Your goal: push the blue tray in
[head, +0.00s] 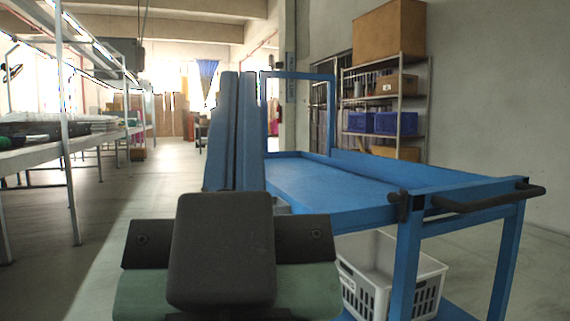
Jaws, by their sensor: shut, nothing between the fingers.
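A blue trolley (408,262) stands right of centre in the head view. Its flat top is a shallow blue tray (325,183) with a raised rim, and it looks empty. A dark bar handle (490,202) is at its near right end. Tall blue-grey slabs (222,135) stand upright at the tray's left side and hide part of it. I cannot tell whether they belong to the trolley. A dark rounded block (222,250) fills the near foreground and hides the trolley's near left side. I cannot make out my gripper in this view.
A white basket (375,285) sits on the trolley's lower level. A metal rack (408,118) with boxes and blue bins (383,123) stands behind, near the wall. Long workbenches (55,150) line the left. Open floor (110,215) lies between the benches and the trolley.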

